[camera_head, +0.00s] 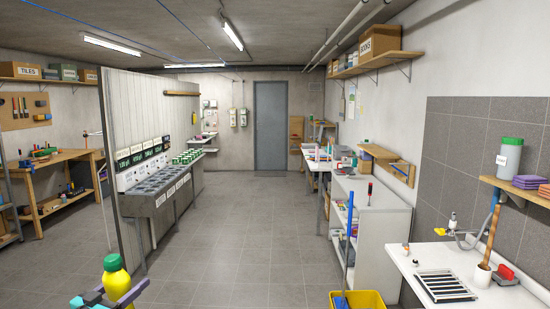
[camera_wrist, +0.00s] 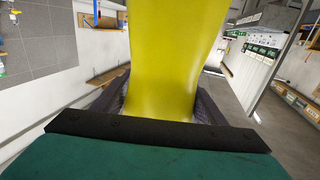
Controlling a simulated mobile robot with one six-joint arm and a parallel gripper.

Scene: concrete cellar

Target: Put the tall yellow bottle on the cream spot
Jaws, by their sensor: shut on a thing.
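The tall yellow bottle (camera_head: 117,283) has a green cap and is upright at the lower left of the head view, raised in front of me. My gripper (camera_head: 112,298) is shut on it, with a finger on either side. In the wrist view the yellow bottle (camera_wrist: 170,60) fills the middle, between the dark fingers of my gripper (camera_wrist: 162,105). Its lower end is out of the head view. I cannot make out a cream spot in either view.
Tiled floor (camera_head: 230,240) is open ahead. A partition (camera_head: 125,150) with a control console (camera_head: 165,190) stands left. A white shelf unit (camera_head: 370,220), a yellow bucket (camera_head: 358,300) with a blue handle, and a white counter (camera_head: 465,290) with a drain rack stand right.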

